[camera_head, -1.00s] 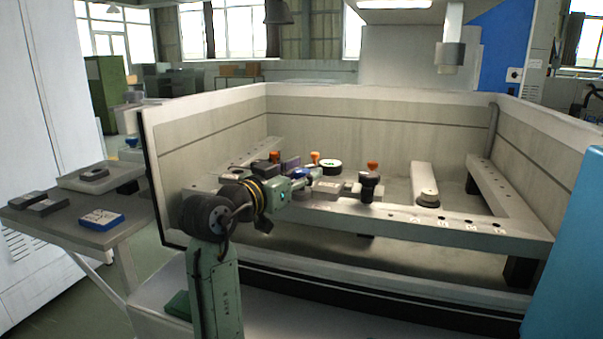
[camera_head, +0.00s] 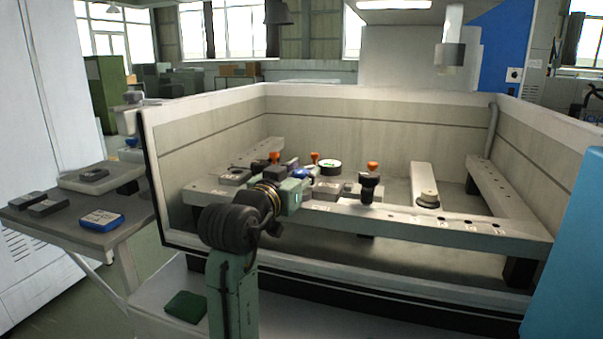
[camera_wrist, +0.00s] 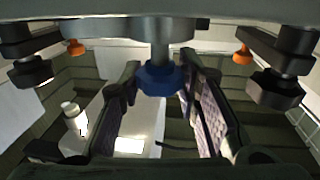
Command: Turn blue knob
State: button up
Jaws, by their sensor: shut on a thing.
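The blue knob (camera_wrist: 160,77) is at the upper middle of the wrist view, under a pale round body. My gripper (camera_wrist: 159,88) has one finger on each side of the knob and is shut on it. In the head view a small part of the blue knob (camera_head: 299,174) shows among the clamps on the near rail, just behind my green wrist. My wrist hides most of my gripper and the fingers there.
Black star-shaped clamp knobs (camera_wrist: 275,89) and orange-topped handles (camera_wrist: 76,47) stand on both sides close by. A black clamp (camera_head: 369,186) stands on the rail (camera_head: 330,214) to the right. Tank walls enclose the rails.

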jog(key=o, duration=1.2)
jog(key=v, duration=1.2)
dwell(0.6)
